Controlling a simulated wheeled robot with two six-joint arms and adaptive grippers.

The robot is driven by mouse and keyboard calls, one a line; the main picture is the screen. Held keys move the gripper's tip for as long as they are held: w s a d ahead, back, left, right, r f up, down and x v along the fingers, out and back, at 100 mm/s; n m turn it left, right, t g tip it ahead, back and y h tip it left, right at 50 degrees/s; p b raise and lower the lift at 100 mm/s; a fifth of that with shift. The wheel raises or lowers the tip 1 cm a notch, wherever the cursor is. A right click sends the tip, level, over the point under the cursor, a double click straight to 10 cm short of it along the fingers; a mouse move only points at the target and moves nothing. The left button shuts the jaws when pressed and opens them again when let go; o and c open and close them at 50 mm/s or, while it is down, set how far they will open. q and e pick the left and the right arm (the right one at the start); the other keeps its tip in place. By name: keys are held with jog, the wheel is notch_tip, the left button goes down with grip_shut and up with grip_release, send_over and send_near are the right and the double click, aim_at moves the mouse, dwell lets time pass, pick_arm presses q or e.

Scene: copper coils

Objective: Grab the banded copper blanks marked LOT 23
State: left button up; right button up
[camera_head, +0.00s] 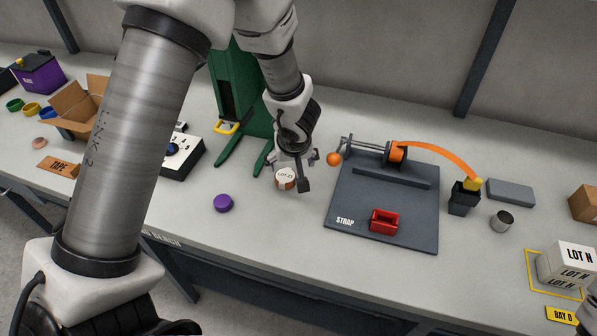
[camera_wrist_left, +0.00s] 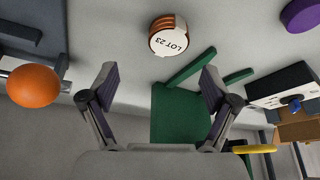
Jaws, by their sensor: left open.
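The banded copper blanks (camera_head: 286,181) form a short round stack with a white LOT 23 label, standing on the bench between the green press and the strap board. They also show in the left wrist view (camera_wrist_left: 168,37), with copper layers and pale bands. My left gripper (camera_head: 292,168) is open and right above and beside the stack; one finger partly overlaps it in the head view. In the wrist view the open fingers (camera_wrist_left: 157,80) are spread apart and empty, with the stack beyond their tips.
The green press (camera_head: 240,95) stands behind the gripper. A purple disc (camera_head: 223,203) lies to the left.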

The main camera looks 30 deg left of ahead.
aim_at(285, 176)
pick_arm(q)
jog(key=shift+a+f+b, duration=0.1)
jog(key=shift+f+b, duration=0.2)
jog(key=shift+f, duration=0.25)
jog(key=shift+s+a+f+b, duration=0.25)
jog(key=shift+a+f+b, duration=0.1)
jog(key=shift+f+b, duration=0.3)
jog(key=b+x, duration=0.2)
jog(key=x, duration=0.2)
jog(key=shift+w+a+f, duration=0.15)
jog(key=shift+f, duration=0.15)
pick_arm(e)
jog(key=f, duration=0.4)
jog(key=shift+s, duration=0.3)
pick_arm(q)
jog(key=shift+r, duration=0.15)
jog(key=shift+c, duration=1.1)
jog(key=c, duration=1.2)
pick_arm(e)
jog(key=shift+s, duration=0.1)
